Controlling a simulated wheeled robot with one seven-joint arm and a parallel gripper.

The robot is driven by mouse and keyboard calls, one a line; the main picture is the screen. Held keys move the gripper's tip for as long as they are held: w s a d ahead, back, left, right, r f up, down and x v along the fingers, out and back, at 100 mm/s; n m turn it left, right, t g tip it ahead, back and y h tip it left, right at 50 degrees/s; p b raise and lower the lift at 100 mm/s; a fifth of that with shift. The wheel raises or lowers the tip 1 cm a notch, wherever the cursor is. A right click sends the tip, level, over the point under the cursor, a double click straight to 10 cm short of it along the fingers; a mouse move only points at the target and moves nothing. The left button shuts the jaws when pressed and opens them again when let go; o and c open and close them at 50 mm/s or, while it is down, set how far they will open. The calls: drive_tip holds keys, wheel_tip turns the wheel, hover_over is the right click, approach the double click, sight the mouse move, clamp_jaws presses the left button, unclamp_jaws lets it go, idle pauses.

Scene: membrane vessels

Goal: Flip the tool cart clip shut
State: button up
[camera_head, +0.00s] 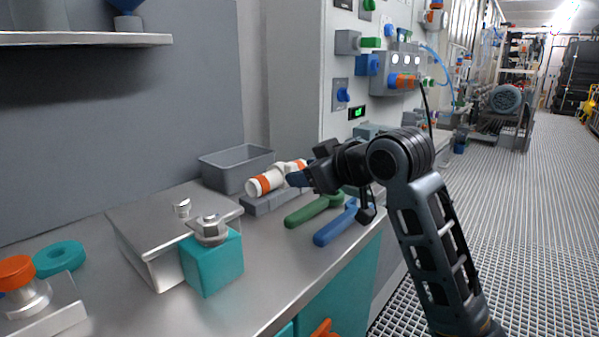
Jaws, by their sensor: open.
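The tool cart shows as a steel-topped bench (265,262) with a teal front (345,285). I cannot tell for sure which part is its clip. An orange fitting (323,328) sits on the teal front at the bottom edge of the head view, partly cut off. My gripper (297,179) is open above the back right of the top, pointing left. It is in front of a white part with orange bands (265,183) on a grey block (262,203); whether they touch is unclear.
A green-handled tool (308,214) and a blue-handled tool (335,227) lie below my gripper. A grey bin (225,172), a steel box (150,232) and a teal block (213,262) stand to the left. A control panel (345,60) rises behind. The aisle at right is clear.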

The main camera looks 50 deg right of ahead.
drive_tip(key=shift+v, duration=2.2)
